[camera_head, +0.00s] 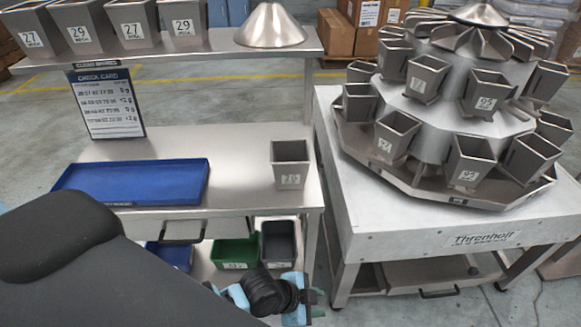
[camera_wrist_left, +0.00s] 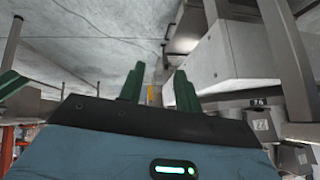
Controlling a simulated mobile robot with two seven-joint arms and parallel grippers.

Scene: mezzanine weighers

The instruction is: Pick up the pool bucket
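A lone grey metal bucket (camera_head: 290,165) with a white number label stands upright on the right part of the steel bench, apart from other buckets. I take it as the pool bucket; its label is too small to read surely. My left gripper (camera_head: 297,308) is low at the bottom of the head view, below and in front of the bench, away from this bucket. In the left wrist view my left gripper's two green fingers (camera_wrist_left: 158,88) stand apart with nothing between them.
A blue tray (camera_head: 135,182) lies on the bench, with a check card (camera_head: 106,103) behind it. Several buckets and a metal cone (camera_head: 270,25) stand on the upper shelf. A green bin (camera_head: 236,252) sits below. The multi-bucket weigher (camera_head: 430,125) stands at right.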

